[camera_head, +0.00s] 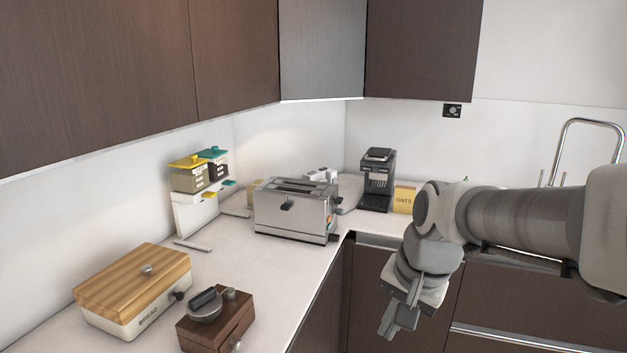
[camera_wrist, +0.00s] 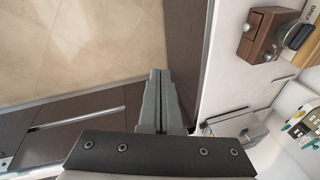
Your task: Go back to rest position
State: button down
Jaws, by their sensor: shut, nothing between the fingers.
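My gripper (camera_head: 390,325) hangs from my arm on the right of the head view, pointing down in front of the dark lower cabinets. It is beside the counter (camera_head: 285,257) and apart from it. In the wrist view, the two grey fingers of my gripper (camera_wrist: 158,75) are together with nothing between them. Below them show the floor (camera_wrist: 75,45) and the counter's edge.
The counter holds a bread box (camera_head: 118,322), a wooden grinder (camera_head: 232,332), a toaster (camera_head: 290,215), a coffee machine (camera_head: 377,185) and an oats box (camera_head: 404,200). Dark upper cabinets (camera_head: 235,60) hang above. A tap (camera_head: 567,150) stands at the right.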

jog(key=s+d+r+n+t+h, duration=0.1)
jog(key=s+d+r+n+t, duration=0.1)
jog(key=s+n, duration=0.4)
jog(key=shift+s+d+r+t+h, duration=0.2)
jog(key=shift+s+t+h, duration=0.15)
jog(key=shift+s, duration=2.45)
